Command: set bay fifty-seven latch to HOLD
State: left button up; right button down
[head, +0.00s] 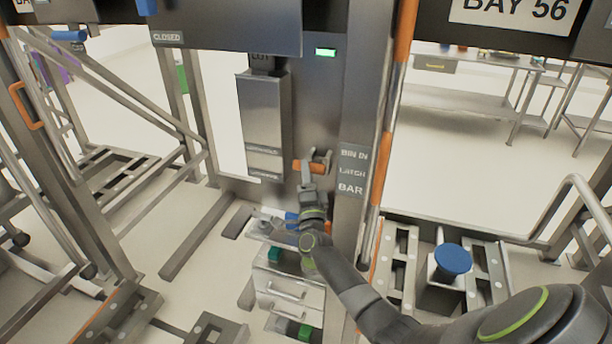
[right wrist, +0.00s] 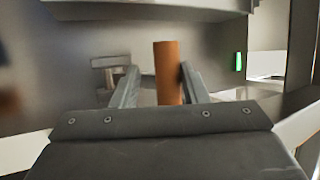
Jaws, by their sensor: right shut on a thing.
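The latch handle is an orange bar (head: 303,166) on the grey post, left of the labels "BIN IN", "LATCH" and "BAR" (head: 352,172). In the head view it lies roughly level. My right gripper (head: 318,163) is at the handle, its arm reaching up from the lower right. In the right wrist view the orange handle (right wrist: 168,75) stands between the two fingers of my right gripper (right wrist: 160,88), which is shut on it. The handle's pivot and any HOLD mark are hidden or too small to read. My left gripper is not in view.
A green light (head: 325,53) glows on the post. A grey box (head: 262,110) hangs left of the handle. A "BAY 56" sign (head: 513,12) is at upper right. An orange-edged upright (head: 402,35) rises right of the post.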

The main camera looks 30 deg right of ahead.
jog(key=shift+w+d+r+h+p, duration=0.1)
jog(key=shift+r+h+p, duration=0.05)
jog(key=shift+r, duration=0.6)
jog(key=shift+w+d+r+h+p, duration=0.1)
jog(key=shift+r+h+p, duration=0.05)
jog(key=shift+r, duration=0.6)
jog(key=c, duration=1.2)
grip_release()
jog(key=shift+o, duration=0.2)
jog(key=shift+w+d+f, duration=0.15)
jog(key=shift+w+d, duration=0.1)
jog(key=f+b+v, duration=0.1)
jog(key=b+v, duration=0.5)
jog(key=v, duration=1.2)
jog(key=shift+f, duration=0.25)
